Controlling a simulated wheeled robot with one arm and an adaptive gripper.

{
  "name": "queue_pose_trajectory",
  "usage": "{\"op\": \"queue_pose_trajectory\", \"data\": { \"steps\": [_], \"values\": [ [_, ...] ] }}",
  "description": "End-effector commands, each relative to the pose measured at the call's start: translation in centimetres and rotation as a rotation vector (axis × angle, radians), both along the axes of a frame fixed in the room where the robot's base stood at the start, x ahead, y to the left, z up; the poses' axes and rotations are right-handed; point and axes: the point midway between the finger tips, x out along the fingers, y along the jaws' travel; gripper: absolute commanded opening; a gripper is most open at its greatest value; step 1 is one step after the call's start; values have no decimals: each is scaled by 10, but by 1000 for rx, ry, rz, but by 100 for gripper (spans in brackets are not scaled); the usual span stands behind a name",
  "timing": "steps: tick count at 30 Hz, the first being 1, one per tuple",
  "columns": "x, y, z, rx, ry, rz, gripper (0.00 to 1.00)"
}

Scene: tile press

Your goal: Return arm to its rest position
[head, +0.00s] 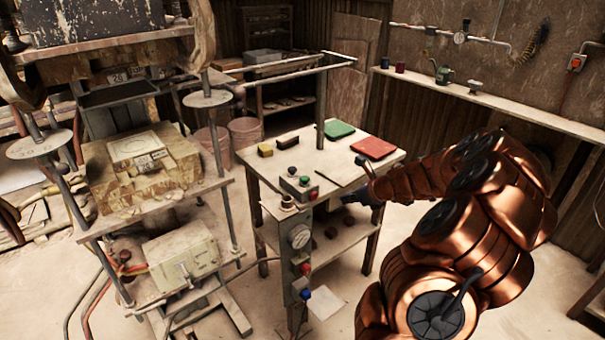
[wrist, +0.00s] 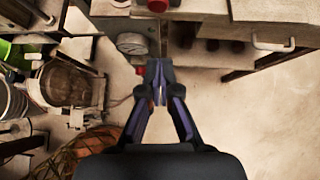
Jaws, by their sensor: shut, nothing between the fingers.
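My gripper (wrist: 158,78) shows in the wrist view with its two dark fingers drawn together at the tips and nothing between them. It points toward the floor beside the control post, whose gauge (wrist: 132,42) shows just ahead and to the left of the fingertips. In the head view my copper arm is bent on the right side, with its end near the right front edge of the work table (head: 262,185). The gripper's fingers are too small and dark to make out clearly there.
The press (head: 150,205) stands at the left. The control post (head: 297,270) stands in front of the table. A green tile (head: 337,129) and a red tile (head: 374,148) lie on the table. A wall shelf (head: 500,104) runs behind my arm. Floor at the lower middle is mostly clear.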

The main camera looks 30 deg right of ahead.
Motion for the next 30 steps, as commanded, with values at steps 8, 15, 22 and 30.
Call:
{"op": "queue_pose_trajectory", "data": {
  "steps": [8, 15, 22, 30],
  "values": [
    [3, 9, 4, -14, -1, 32, 0],
    [19, 110, 40, -183, -21, 406, 0],
    [-6, 238, 71, -421, -51, 927, 0],
    [-81, 341, 83, -670, -83, 1504, 0]
  ]
}}
